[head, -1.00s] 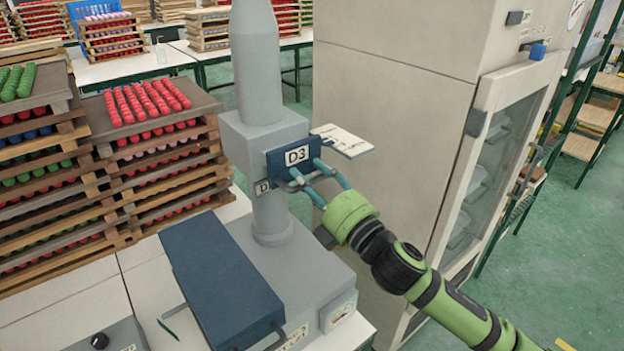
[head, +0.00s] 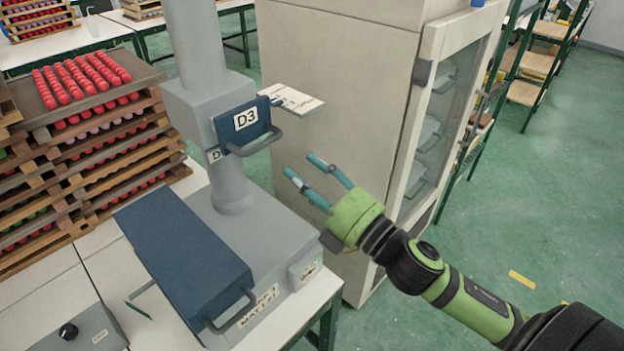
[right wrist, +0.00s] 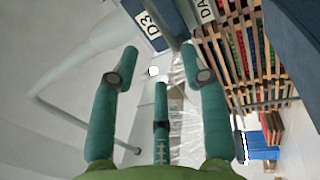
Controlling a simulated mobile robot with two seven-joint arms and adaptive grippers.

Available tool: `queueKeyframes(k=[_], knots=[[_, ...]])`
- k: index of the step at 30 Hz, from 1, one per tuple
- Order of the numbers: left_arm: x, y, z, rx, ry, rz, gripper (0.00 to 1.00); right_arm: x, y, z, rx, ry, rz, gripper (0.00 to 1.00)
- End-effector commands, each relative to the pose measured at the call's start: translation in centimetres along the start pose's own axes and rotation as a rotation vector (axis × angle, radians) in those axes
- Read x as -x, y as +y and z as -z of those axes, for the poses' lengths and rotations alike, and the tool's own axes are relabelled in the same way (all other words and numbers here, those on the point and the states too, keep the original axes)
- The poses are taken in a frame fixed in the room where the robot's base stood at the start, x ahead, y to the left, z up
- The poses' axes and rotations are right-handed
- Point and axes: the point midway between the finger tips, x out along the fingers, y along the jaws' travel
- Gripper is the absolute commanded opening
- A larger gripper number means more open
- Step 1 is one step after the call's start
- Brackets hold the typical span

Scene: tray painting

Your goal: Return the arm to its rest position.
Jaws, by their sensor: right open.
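My right gripper (head: 303,172) is open and empty. In the head view it is in the air to the right of the grey machine (head: 232,170), apart from the blue D3 plate (head: 243,122) and its handle (head: 256,143). In the right wrist view the open fingers (right wrist: 160,75) show with nothing between them, and the D3 plate (right wrist: 155,22) is beyond them at the top. My right arm reaches in from the lower right. My left gripper is not in view.
A large beige cabinet (head: 335,100) stands behind the gripper. Stacked wooden trays with red balls (head: 75,85) are at the left. A long blue box with a handle (head: 185,260) lies on the machine's base. Green floor (head: 480,220) is open at the right.

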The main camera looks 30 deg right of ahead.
Motion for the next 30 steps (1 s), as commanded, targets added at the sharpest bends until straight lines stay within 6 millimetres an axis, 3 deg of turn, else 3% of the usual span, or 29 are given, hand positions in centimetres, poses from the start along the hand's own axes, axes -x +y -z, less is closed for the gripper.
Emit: queueKeyframes(k=[6,23,26,29,30], knots=[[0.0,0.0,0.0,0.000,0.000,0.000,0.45,1.0,0.0,0.0,0.000,0.000,0.000,0.45],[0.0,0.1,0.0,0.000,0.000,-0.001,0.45,1.1,-0.2,-0.2,-0.017,-0.015,0.008,0.45],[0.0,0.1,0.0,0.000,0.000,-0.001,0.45,1.6,-1.8,-1.3,-0.116,-0.101,0.055,0.45],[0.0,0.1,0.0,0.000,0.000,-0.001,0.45,3.2,-5.6,-3.2,-0.318,-0.280,0.160,0.45],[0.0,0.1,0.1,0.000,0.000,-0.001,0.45,4.3,-7.6,-3.8,-0.420,-0.370,0.216,0.45]])
